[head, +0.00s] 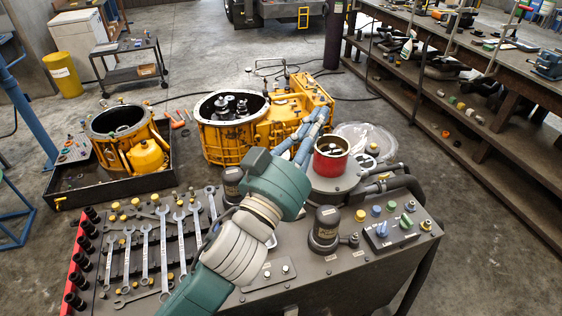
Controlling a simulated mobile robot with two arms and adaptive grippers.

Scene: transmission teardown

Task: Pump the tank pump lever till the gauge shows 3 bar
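My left arm reaches up across the cart, and its blue-grey gripper (318,118) points away from me, in front of the yellow housing's right part. Its fingers lie close to each other; whether they are open, shut or touching anything is unclear. A thin bent handle (268,66) stands above the yellow housing (222,142); I cannot tell whether it is the pump lever. I cannot make out a gauge or its reading. My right gripper is not in view.
The cart (285,280) in front carries wrenches (145,255), dark sockets, a red can (331,158) and a control panel (390,232). A second yellow housing (112,125) sits in a black tray at left. A long workbench (500,60) runs along the right. Floor is open between.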

